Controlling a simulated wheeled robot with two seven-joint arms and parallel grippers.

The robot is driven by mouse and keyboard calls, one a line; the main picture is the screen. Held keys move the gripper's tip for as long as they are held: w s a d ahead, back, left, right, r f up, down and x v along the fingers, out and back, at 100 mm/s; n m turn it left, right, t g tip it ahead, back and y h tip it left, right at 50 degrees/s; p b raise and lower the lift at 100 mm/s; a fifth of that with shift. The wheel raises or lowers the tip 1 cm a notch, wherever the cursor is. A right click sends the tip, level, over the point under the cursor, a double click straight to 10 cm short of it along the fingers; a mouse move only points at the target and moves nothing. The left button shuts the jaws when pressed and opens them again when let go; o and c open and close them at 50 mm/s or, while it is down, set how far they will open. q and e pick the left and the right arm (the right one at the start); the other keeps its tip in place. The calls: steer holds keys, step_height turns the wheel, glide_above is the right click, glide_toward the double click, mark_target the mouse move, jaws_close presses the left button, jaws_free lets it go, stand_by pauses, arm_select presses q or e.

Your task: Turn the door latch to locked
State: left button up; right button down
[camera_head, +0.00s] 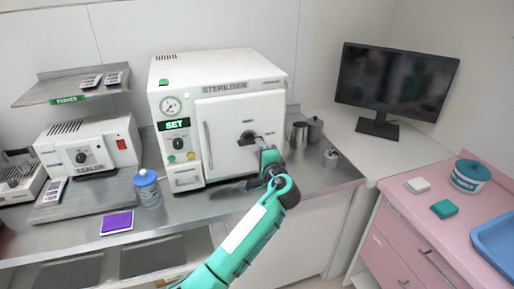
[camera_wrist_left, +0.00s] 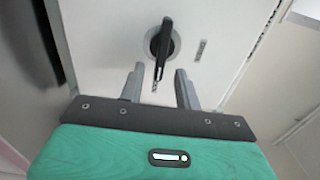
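The steriliser (camera_head: 219,116) stands on the counter with its white door (camera_head: 224,125) closed. The door latch (camera_head: 247,138) is a dark handle on a round base on the door. In the left wrist view the latch (camera_wrist_left: 163,42) points down the picture, with its lower end between the two grey fingers. My left gripper (camera_head: 262,148) is at the door by the latch. In the left wrist view the left gripper (camera_wrist_left: 160,88) is open, with a gap on each side of the handle. My right gripper is not in view.
Metal canisters (camera_head: 299,135) stand just right of the steriliser. A monitor (camera_head: 394,84) is at the back right. A pink cabinet (camera_head: 412,236) is at the right.

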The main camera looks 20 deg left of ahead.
arm_select(q)
steer(key=b+v, duration=0.2)
steer(key=v, duration=0.8)
steer(key=shift+w+f, duration=0.1)
steer(key=s+a+f+m+g+h, duration=0.1)
steer(key=s+f+g+h, duration=0.2)
steer(key=f, duration=1.8)
steer(key=s+a+f+g+h, duration=0.1)
steer(key=s+f+g+h, duration=0.25)
steer(key=f, duration=1.65)
steer(key=s+a+f+n+g+h, duration=0.2)
steer(key=s+a+f+g, duration=0.1)
steer(key=s+f, duration=1.5)
steer(key=s+a+f+n+g, duration=0.1)
steer(key=s+f, duration=0.4)
steer(key=s, duration=0.6)
steer(key=s+a+f+n+g+h, duration=0.1)
steer(key=s+a+f+n, duration=0.3)
steer(key=s, duration=0.8)
steer(key=s+a+f+n+g, duration=0.2)
steer(key=s+f, duration=0.5)
steer(key=s, duration=0.5)
steer(key=shift+a+n, duration=0.3)
steer(key=shift+n, duration=0.2)
